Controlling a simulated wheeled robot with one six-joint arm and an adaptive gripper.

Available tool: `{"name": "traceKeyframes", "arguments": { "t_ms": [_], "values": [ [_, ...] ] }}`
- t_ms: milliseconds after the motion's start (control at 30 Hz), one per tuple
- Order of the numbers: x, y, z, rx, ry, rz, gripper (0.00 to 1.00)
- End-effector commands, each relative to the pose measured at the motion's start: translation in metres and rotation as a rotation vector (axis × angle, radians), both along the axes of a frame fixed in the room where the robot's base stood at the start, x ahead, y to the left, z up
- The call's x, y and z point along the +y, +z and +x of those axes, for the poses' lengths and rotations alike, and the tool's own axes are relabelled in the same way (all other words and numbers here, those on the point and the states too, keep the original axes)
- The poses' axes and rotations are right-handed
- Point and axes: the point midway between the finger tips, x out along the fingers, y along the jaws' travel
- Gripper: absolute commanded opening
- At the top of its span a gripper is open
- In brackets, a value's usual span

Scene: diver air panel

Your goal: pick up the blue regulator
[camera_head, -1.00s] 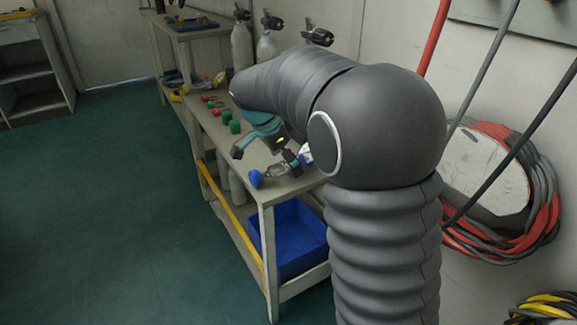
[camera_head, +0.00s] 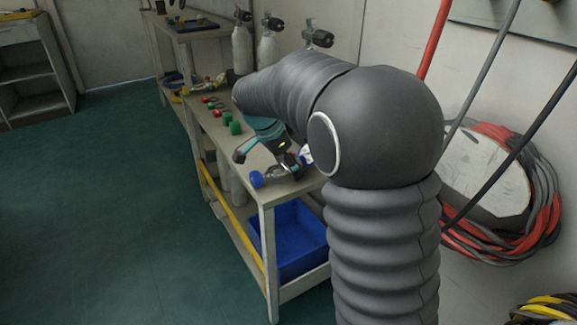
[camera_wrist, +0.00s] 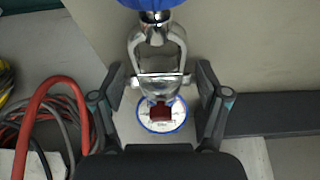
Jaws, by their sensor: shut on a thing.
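The blue regulator (camera_head: 257,179) lies at the near end of the bench, its blue knob pointing left. In the wrist view it shows as a blue knob (camera_wrist: 150,3) cut by the top edge, a chrome yoke (camera_wrist: 157,45) and a round white gauge (camera_wrist: 178,122) with a blue rim and a dark red block over its face. My gripper (camera_wrist: 160,82) is shut on the regulator, one finger on each side of its metal body. In the head view my gripper (camera_head: 285,162) is over the regulator and hides part of it. I cannot tell whether it is clear of the bench top.
The bench (camera_head: 272,190) holds green fittings (camera_head: 235,127) and small red parts farther back. Gas cylinders (camera_head: 267,47) stand along the wall. A blue bin (camera_head: 290,240) sits on the lower shelf. Red and grey hoses (camera_head: 545,190) hang at right. The floor at left is clear.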

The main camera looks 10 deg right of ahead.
Motion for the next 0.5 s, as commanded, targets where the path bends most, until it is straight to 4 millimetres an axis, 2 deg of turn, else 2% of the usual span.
{"name": "traceKeyframes", "arguments": {
  "t_ms": [167, 333, 500],
  "values": [
    [0.000, 0.015, 0.001, -0.006, -0.001, 0.001, 0.08],
    [0.000, 0.044, 0.001, -0.007, 0.000, 0.000, 0.08],
    [-0.024, 0.062, -0.026, -0.006, -0.004, 0.000, 0.08]
  ]
}}
